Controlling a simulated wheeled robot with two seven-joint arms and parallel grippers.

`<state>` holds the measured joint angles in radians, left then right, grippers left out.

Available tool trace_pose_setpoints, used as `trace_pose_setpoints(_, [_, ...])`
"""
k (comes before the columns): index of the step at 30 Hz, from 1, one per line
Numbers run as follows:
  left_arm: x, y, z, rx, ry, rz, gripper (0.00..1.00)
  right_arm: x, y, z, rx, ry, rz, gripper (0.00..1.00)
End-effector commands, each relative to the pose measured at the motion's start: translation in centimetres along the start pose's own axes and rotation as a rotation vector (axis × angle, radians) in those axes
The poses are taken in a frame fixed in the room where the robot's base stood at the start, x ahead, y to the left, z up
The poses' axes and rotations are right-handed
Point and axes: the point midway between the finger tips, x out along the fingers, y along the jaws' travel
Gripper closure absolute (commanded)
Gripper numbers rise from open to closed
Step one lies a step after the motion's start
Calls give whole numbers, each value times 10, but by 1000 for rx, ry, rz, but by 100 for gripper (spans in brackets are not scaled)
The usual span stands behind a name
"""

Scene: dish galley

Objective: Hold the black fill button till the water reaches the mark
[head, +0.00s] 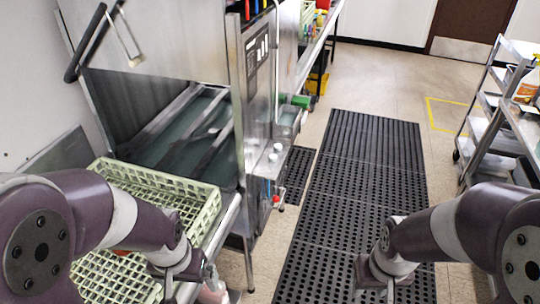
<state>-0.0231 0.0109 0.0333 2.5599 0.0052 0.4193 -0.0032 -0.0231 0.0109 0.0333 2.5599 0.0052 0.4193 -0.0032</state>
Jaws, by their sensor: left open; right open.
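A steel dish machine (240,140) stands at centre left with its side open, showing a dark greenish interior (180,135) with rails. A dark control panel (257,60) with small light labels is on its front face. Below it are two pale knobs (275,152) and a small red knob (275,199). I cannot pick out the black fill button or the water mark at this size. My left gripper (185,284) is open, beside the green rack and low in front of the machine. My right gripper (375,290) is open above the floor mat, apart from everything.
A pale green dish rack (190,185) sits on the counter at left, partly behind my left arm. Black perforated mats (355,180) cover the aisle floor. A steel cart (487,120) with bottles stands at right. A brown door (472,30) is at the back.

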Motion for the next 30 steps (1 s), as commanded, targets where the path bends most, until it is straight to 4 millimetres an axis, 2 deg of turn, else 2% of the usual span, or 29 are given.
trace_pose_setpoints(8, [0,0,0,0,0,0,0,0,0,0,0,0,0,57])
trace_pose_setpoints(11, [0,0,0,0,0,0,29,0,0,0,0,0,0,57])
trace_pose_setpoints(15, [0,0,0,0,0,0,75,0,0,0,0,0,0,57])
trace_pose_setpoints(17, [0,0,0,0,0,0,94,0,0,0,0,0,0,57])
trace_pose_setpoints(18, [0,0,0,0,0,0,100,0,0,0,0,0,0,57])
trace_pose_setpoints(30, [0,0,0,0,0,0,100,0,0,0,0,0,0,57])
